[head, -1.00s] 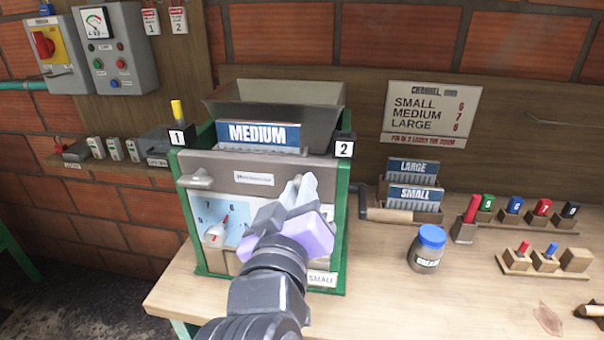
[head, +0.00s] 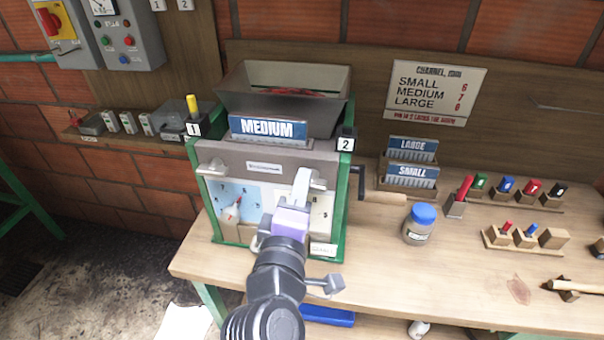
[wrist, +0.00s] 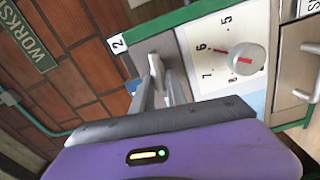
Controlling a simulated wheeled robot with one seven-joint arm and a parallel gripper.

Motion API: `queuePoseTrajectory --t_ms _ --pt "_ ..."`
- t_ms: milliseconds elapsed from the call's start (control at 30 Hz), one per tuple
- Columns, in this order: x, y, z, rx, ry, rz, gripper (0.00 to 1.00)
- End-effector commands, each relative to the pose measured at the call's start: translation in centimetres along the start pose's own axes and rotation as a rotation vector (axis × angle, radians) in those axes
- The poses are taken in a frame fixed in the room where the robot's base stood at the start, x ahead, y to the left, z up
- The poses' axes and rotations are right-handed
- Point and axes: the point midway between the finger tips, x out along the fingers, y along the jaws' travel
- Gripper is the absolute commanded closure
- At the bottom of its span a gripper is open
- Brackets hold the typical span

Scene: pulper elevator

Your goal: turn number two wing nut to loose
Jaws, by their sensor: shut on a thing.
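The pulper (head: 342,210) has a green frame, a grey front bar and a "MEDIUM" plate. The number two wing nut (head: 319,184) is light grey and sits at the right end of the bar, below the "2" tag (head: 346,143). It also shows in the wrist view (wrist: 155,64), between my finger ends. My gripper (head: 303,180) is shut on this wing nut, and its fingers (wrist: 165,88) hide part of it. The other wing nut (head: 212,168) is at the left end, below the "1" tag (head: 193,128).
A dial knob (wrist: 246,59) with its red pointer near 6 is close to my fingers. A crank handle (head: 382,197) sticks out at the pulper's right. A blue-lidded jar (head: 420,224) and plates in a rack stand farther right on the bench (head: 460,268).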

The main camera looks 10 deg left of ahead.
Motion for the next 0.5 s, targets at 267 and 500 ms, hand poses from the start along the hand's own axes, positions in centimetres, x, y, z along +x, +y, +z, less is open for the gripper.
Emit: queuePoseTrajectory --t_ms 267,500 --pt "-0.06 -0.20 -0.09 -0.105 0.003 -0.002 1.00" --pt "-0.05 -0.34 -0.09 -0.131 0.003 -0.002 1.00"
